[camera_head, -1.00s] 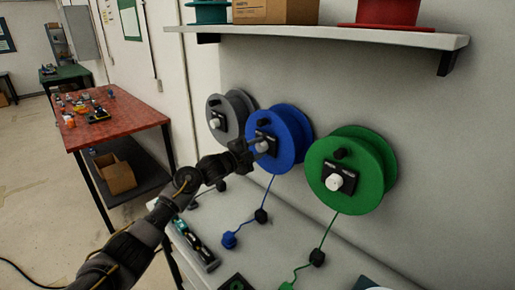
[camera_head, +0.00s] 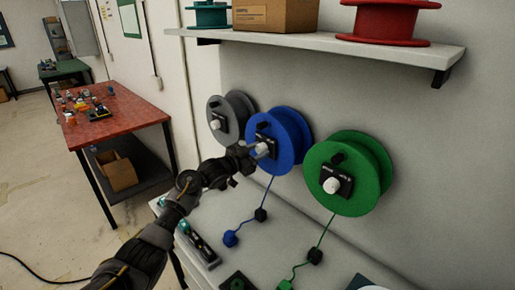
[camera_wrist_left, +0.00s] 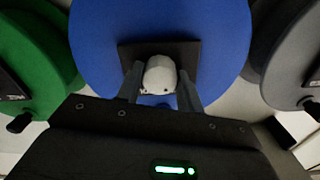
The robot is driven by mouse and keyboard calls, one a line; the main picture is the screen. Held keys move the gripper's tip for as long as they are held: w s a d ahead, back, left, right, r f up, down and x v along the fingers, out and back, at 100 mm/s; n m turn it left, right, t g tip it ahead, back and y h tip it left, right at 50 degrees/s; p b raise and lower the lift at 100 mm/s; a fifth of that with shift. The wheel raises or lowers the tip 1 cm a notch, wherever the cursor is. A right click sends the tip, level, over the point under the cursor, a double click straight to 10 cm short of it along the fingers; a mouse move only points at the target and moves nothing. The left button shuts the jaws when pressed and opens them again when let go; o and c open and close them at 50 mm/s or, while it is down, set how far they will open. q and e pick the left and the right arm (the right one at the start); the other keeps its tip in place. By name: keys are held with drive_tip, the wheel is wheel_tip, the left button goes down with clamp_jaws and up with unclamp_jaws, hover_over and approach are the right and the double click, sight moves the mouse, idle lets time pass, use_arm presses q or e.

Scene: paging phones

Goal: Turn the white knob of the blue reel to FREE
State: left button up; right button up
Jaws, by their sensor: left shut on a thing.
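The blue reel (camera_head: 289,138) is mounted on the wall between a grey reel and a green reel. Its white knob (camera_head: 262,146) sits on a dark plate at the reel's front. My left gripper (camera_head: 259,151) is at the knob. In the left wrist view the white knob (camera_wrist_left: 160,74) lies between the two fingers, which are shut on it from both sides. The dark plate (camera_wrist_left: 188,52) shows behind it; its markings cannot be read. My right gripper is not in view.
The green reel (camera_head: 372,160) and grey reel (camera_head: 240,104) stand close on either side. A shelf (camera_head: 340,46) with a cardboard box (camera_head: 275,15) and a red spool (camera_head: 390,22) hangs above.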

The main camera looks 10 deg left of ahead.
use_arm(q)
drive_tip(key=shift+n+p, duration=0.65)
drive_tip(key=shift+n, duration=0.95)
drive_tip(key=o, duration=1)
drive_tip(key=shift+s+a+f, duration=0.1)
drive_tip(key=shift+s+a, duration=0.1)
drive_tip(key=b+v, duration=0.3)
drive_tip(key=v, duration=0.7)
drive_tip(key=shift+s+a, duration=0.1)
drive_tip(key=shift+s, duration=0.05)
